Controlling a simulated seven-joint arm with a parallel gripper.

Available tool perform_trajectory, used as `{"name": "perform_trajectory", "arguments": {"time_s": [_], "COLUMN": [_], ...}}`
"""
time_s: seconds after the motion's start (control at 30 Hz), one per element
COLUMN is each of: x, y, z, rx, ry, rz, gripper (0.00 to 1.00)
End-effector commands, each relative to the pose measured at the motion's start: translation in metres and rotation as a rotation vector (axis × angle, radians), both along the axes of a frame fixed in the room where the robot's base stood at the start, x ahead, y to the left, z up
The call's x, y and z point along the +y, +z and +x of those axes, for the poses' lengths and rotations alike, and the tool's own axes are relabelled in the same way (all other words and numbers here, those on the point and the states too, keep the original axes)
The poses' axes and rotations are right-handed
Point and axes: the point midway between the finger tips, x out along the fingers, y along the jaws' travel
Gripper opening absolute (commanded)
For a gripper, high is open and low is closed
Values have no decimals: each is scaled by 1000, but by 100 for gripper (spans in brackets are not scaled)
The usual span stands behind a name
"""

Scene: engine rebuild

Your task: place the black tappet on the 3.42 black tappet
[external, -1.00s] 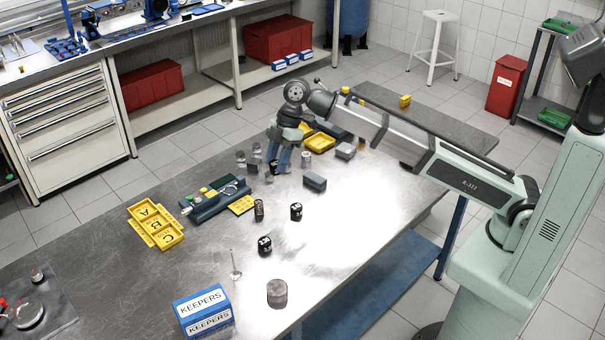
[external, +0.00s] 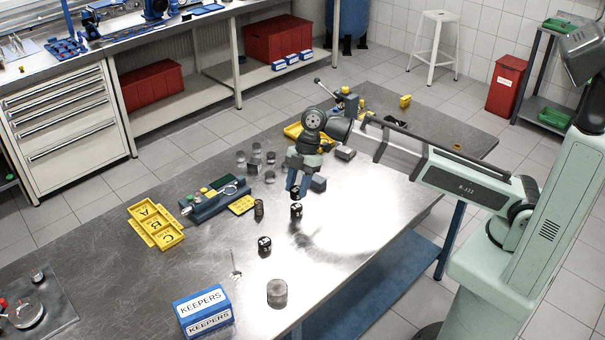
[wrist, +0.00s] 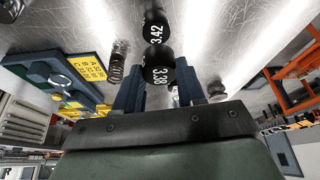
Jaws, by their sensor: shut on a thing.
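My gripper (external: 295,190) is shut on a black tappet, which shows between the fingers in the wrist view (wrist: 159,74) with white digits that look like 3.38. The 3.42 black tappet (wrist: 155,27) stands on the bench just beyond it in the wrist view. In the external view a black tappet (external: 296,210) stands just below my fingertips and appears to be that one; its digits are too small to read there. The held tappet is very close to it; I cannot tell whether they touch. Another black tappet (external: 264,246) stands nearer the camera.
A coil spring (external: 259,208) stands left of the tappets, with a yellow plate (external: 241,205) and a measuring fixture (external: 216,199) beyond. A valve (external: 236,268), metal cylinder (external: 277,293) and KEEPERS box (external: 203,312) are in front.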

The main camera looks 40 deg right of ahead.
Motion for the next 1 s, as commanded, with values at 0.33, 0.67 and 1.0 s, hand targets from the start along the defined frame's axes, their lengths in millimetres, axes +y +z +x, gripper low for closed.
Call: {"name": "perform_trajectory", "arguments": {"time_s": [0.33, 0.67, 1.0], "x": [0, 0, 0], "y": [-33, -36, -38], "z": [-1, 0, 0], "rx": [0, 0, 0], "ry": [-1, -1, -1], "rz": [0, 0, 0], "gripper": [8, 8, 61]}}
